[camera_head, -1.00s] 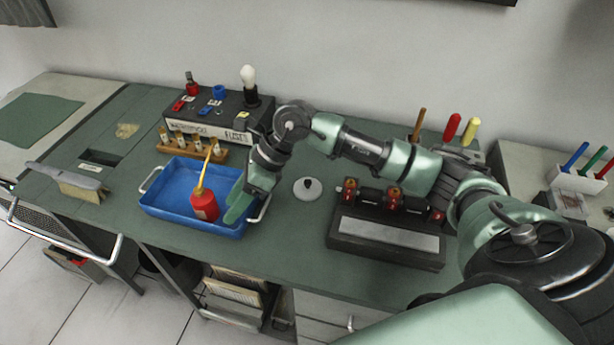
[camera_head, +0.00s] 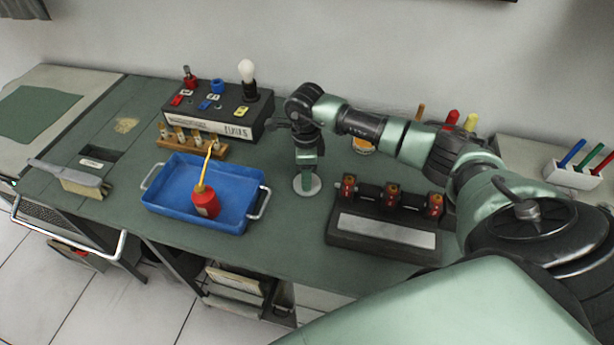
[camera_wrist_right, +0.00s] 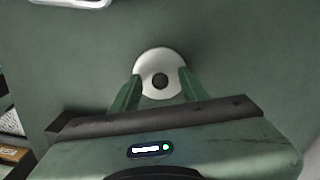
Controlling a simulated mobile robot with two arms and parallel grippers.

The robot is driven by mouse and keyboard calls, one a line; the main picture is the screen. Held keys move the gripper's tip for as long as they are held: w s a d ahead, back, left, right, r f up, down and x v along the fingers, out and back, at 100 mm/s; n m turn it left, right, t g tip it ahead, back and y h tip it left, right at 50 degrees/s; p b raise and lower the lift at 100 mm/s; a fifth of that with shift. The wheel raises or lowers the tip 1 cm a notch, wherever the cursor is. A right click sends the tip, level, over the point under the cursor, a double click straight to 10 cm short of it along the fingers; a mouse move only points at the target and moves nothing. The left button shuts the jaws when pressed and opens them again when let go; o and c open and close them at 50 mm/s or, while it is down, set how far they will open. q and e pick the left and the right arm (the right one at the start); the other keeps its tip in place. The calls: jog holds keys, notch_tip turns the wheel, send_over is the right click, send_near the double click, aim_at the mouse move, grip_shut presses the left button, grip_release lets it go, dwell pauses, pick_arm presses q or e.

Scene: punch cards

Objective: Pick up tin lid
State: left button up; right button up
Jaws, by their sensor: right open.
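The tin lid (camera_head: 315,186) is a small pale round disc lying on the green bench top, between the blue tray and the dark fuse block. In the right wrist view the lid (camera_wrist_right: 158,58) shows a dark round knob at its middle. My right gripper (camera_head: 306,182) points down over the lid and hides part of it in the head view. In the wrist view its two green fingers (camera_wrist_right: 160,88) are apart, one on each side of the knob, with nothing held. I cannot tell whether the fingertips touch the lid. My left gripper is not in view.
The blue tray (camera_head: 180,213) with a red oil can (camera_head: 206,203) stands left of the lid. The fuse block (camera_head: 385,232) with red holders stands close on the right. A dark test box (camera_head: 215,112) with a bulb is behind. Bare bench lies in front.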

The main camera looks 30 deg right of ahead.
jog(key=shift+f, duration=0.1)
grip_shut()
